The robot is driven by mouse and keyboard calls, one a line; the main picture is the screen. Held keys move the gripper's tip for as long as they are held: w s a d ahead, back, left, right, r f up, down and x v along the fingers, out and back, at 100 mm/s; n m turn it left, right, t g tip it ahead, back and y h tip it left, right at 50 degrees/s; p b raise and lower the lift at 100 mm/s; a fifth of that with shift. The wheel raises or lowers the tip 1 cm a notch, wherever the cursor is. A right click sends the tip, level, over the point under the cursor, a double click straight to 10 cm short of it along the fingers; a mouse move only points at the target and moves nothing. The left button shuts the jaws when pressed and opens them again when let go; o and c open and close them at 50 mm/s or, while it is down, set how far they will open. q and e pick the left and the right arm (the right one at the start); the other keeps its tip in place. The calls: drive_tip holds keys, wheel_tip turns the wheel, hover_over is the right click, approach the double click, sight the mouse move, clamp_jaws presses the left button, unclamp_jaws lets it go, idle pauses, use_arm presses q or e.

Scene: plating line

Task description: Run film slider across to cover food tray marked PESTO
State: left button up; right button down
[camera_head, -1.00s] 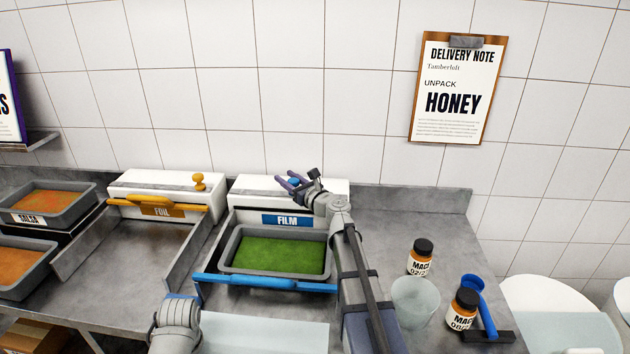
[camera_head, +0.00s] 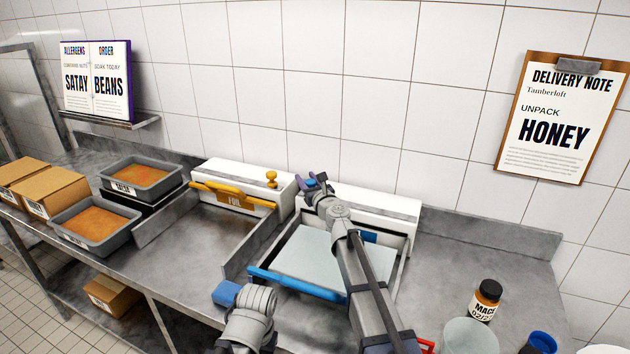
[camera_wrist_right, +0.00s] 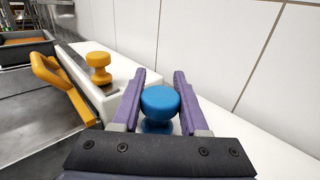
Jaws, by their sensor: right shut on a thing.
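The white film dispenser (camera_head: 385,208) stands on the counter with a blue knob on top, seen in the right wrist view (camera_wrist_right: 160,103). My right gripper (camera_head: 312,183) is shut on this knob, one purple finger on each side. A pale film sheet (camera_head: 308,250) lies between the dispenser and the blue slider bar (camera_head: 297,284) at the front. It covers the tray area, so the green food and any PESTO label are hidden. My left arm's wrist (camera_head: 255,305) is near the bar's left end; its fingers cannot be made out.
The foil dispenser (camera_head: 240,178) with its orange bar (camera_head: 232,196) stands to the left. Two orange-food trays (camera_head: 140,175) (camera_head: 97,225) and cardboard boxes (camera_head: 55,192) are farther left. A jar (camera_head: 486,300) and a clear cup (camera_head: 470,335) stand at the right.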

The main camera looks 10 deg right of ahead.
drive_tip(key=shift+c, duration=2.2)
unclamp_jaws()
drive_tip(key=shift+s, duration=0.15)
drive_tip(key=v, duration=0.7)
drive_tip(key=shift+s+d, duration=0.15)
drive_tip(key=shift+s, duration=0.15)
